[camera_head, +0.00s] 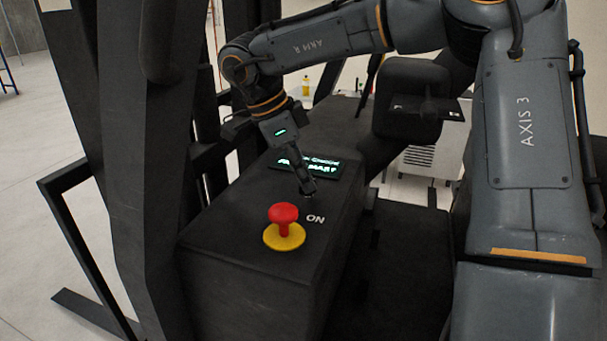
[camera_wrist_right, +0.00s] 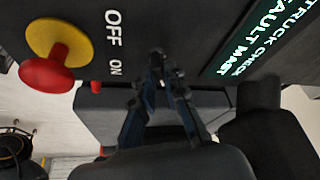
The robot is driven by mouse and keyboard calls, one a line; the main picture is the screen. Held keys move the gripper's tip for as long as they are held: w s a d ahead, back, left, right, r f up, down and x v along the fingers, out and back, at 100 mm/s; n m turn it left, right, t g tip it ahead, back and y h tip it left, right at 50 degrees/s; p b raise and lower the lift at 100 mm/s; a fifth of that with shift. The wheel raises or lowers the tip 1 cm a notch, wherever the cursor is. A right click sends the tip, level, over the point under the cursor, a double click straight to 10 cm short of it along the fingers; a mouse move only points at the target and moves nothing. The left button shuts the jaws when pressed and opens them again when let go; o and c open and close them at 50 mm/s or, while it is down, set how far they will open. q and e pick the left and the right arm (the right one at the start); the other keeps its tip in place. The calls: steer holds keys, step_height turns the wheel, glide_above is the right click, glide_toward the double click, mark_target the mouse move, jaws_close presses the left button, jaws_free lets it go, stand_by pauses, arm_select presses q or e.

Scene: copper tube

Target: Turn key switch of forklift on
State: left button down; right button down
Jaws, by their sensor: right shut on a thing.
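The key switch sits on the black console (camera_head: 230,235), beside the white ON label (camera_head: 315,218). My right gripper (camera_head: 308,190) reaches down to the console top at the switch and is shut on the key switch, which the fingers mostly hide. In the right wrist view the fingertips (camera_wrist_right: 160,82) meet close to the OFF label (camera_wrist_right: 113,28) and ON label (camera_wrist_right: 116,68). My left gripper is not in view.
A red emergency-stop button (camera_head: 284,213) on a yellow disc stands close in front of the gripper. A display (camera_head: 308,165) with green text lies behind it. Dark forklift posts (camera_head: 150,130) rise at the left.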

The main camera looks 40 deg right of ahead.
steer(key=c, duration=1.4)
jaws_free()
steer(key=shift+v, duration=3.7)
steer(key=shift+d, duration=0.1)
